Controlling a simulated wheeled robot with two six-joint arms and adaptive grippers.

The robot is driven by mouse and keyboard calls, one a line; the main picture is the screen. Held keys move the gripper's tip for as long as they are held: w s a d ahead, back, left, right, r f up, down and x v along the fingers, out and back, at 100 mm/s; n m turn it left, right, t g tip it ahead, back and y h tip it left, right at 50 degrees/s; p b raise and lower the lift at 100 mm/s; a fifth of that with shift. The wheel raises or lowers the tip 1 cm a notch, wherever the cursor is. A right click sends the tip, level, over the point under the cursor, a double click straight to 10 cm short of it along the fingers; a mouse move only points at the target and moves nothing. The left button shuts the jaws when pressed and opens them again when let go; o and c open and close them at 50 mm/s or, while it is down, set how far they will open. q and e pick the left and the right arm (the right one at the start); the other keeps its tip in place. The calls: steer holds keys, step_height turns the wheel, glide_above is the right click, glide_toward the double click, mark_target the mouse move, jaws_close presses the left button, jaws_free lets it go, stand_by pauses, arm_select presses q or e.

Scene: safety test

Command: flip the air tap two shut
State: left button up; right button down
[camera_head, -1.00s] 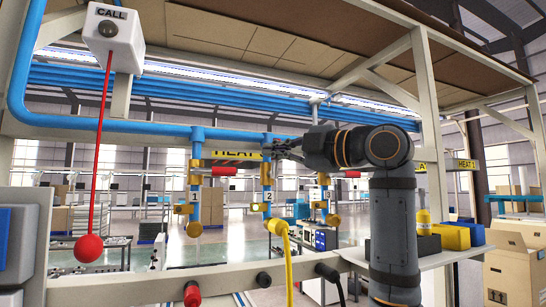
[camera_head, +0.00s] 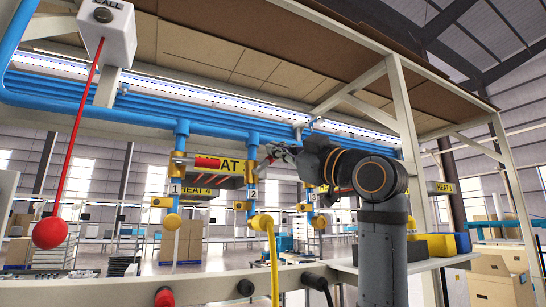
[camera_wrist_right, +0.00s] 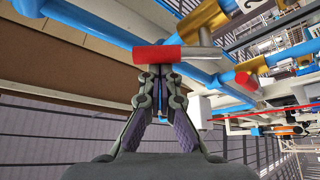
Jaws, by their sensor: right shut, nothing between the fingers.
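Air tap two is a brass valve on a blue drop pipe (camera_head: 253,215) with a "2" label, at the middle of the head view. My right gripper (camera_head: 272,152) is shut and empty, just right of that pipe near its top. In the right wrist view the closed fingertips (camera_wrist_right: 155,72) are at a red lever handle (camera_wrist_right: 150,55), which lies across in front of them. Its grey stem runs to the brass body (camera_wrist_right: 207,20) near a "2" label. I cannot tell whether the fingertips touch the handle. My left gripper is not in view.
Tap one (camera_head: 174,189) has a red handle (camera_head: 207,163) pointing right. Tap three (camera_head: 308,197) is partly behind my right arm. A red ball (camera_head: 50,233) hangs on a cord from the CALL box (camera_head: 107,32). A yellow hose (camera_head: 272,260) hangs below tap two.

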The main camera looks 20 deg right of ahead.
steer(key=f+m+t+h+b, duration=0.1)
steer(key=m, duration=0.1)
steer(key=d+m+h+b, duration=0.1)
steer(key=m+h, duration=0.1)
steer(key=m, duration=0.1)
steer(key=f+m+t+h+b, duration=0.1)
steer(key=m+b, duration=0.1)
steer(key=m, duration=0.1)
steer(key=shift+w+d+f+t+h, duration=0.15)
steer(key=shift+d+f+t+h, duration=0.15)
steer(key=shift+f+h, duration=0.1)
steer(key=shift+f, duration=0.15)
